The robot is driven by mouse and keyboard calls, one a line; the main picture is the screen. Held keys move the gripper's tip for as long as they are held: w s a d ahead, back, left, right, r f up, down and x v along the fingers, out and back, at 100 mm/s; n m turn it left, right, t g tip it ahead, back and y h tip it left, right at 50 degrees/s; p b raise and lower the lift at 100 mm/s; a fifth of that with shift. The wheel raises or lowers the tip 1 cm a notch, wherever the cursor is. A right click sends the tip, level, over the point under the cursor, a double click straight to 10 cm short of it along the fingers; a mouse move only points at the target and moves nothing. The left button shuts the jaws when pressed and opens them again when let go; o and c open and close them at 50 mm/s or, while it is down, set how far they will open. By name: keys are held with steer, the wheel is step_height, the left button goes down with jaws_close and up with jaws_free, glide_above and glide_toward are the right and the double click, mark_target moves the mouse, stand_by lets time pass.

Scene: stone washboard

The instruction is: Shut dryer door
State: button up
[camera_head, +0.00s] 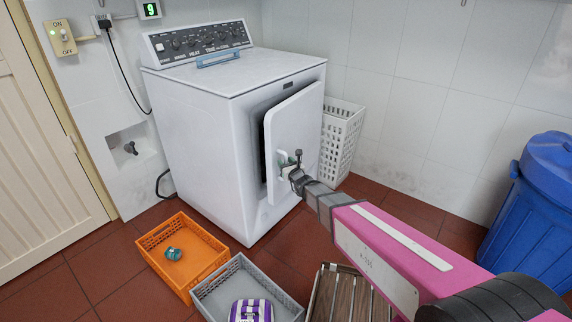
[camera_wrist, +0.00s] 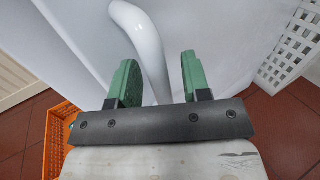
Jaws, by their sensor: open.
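The white dryer (camera_head: 200,125) stands against the tiled wall. Its door (camera_head: 293,135) is partly open, hinged on the right, with a dark gap along its left side. My gripper (camera_head: 290,158) is at the door's outer face. In the wrist view my gripper (camera_wrist: 160,80) has its two green fingers apart. A curved white handle (camera_wrist: 143,40) on the door passes between or just beyond the fingers; I cannot tell whether they touch it. The handle is mostly hidden behind my gripper in the head view.
An orange crate (camera_head: 154,240) holding a small teal item (camera_head: 173,253) and a grey crate (camera_head: 212,284) with a purple-striped item (camera_head: 250,311) sit on the floor in front. A wooden slatted piece (camera_head: 345,296) lies beside them. A white basket (camera_head: 350,115) stands right of the dryer; a blue bin (camera_head: 530,210) is far right.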

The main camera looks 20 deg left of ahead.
mark_target(275, 136)
steer(key=v, duration=1)
steer(key=shift+s+d, duration=0.3)
steer(key=c, duration=0.4)
steer(key=shift+w+r, duration=0.15)
steer(key=shift+r, duration=0.2)
jaws_close()
steer(key=w+d+r+n+g+y, duration=0.2)
steer(key=r+n+g+y, duration=0.15)
steer(key=r, duration=0.25)
steer(key=w+d+r+n+g+y, duration=0.1)
steer(key=d+r+n+g+y, duration=0.15)
steer(key=r+g, duration=0.3)
steer(key=shift+n+h, duration=0.3)
steer(key=x, duration=0.9)
steer(key=r+x, duration=0.1)
steer(key=x, duration=0.4)
steer(key=shift+a, duration=0.25)
